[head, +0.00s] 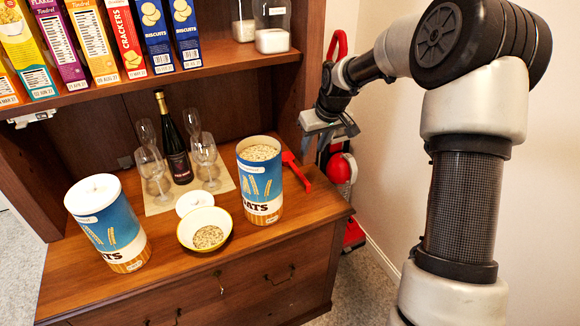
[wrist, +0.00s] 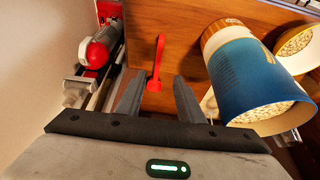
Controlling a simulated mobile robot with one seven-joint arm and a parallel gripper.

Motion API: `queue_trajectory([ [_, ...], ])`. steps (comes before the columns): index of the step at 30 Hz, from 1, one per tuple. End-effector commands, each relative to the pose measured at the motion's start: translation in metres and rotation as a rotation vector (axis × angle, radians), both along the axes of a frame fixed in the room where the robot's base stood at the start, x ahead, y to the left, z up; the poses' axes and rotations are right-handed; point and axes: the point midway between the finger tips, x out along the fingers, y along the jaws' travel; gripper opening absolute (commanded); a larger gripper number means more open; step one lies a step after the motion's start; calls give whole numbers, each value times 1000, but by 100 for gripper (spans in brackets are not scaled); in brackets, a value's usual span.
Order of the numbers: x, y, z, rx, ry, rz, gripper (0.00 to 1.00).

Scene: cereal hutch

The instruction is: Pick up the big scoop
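The big scoop is red and lies on the wooden hutch top, right beside the open oats canister (head: 260,190). In the head view the scoop (head: 297,171) is partly hidden by that canister. In the wrist view the scoop (wrist: 156,66) shows its red handle pointing up and down the picture, its lower end seen in the gap between my fingers. My gripper (head: 335,133) is above the right end of the hutch top. In the wrist view my gripper (wrist: 158,84) is open and empty, apart from the scoop as far as I can tell.
The blue canister (wrist: 245,85) stands close right of my fingers in the wrist view. A red vacuum (head: 343,168) stands between hutch and wall. A lidded canister (head: 108,225), a bowl of oats (head: 204,228), glasses and a bottle (head: 175,145) stand further left.

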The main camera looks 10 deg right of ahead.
Motion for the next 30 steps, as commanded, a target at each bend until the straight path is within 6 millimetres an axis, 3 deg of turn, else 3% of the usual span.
queue_trajectory([
  [12,30,11,-82,0,5,2,34],
  [17,39,13,-102,0,3,1,34],
  [23,45,15,-113,0,3,0,34],
  [30,63,17,-143,0,3,0,34],
])
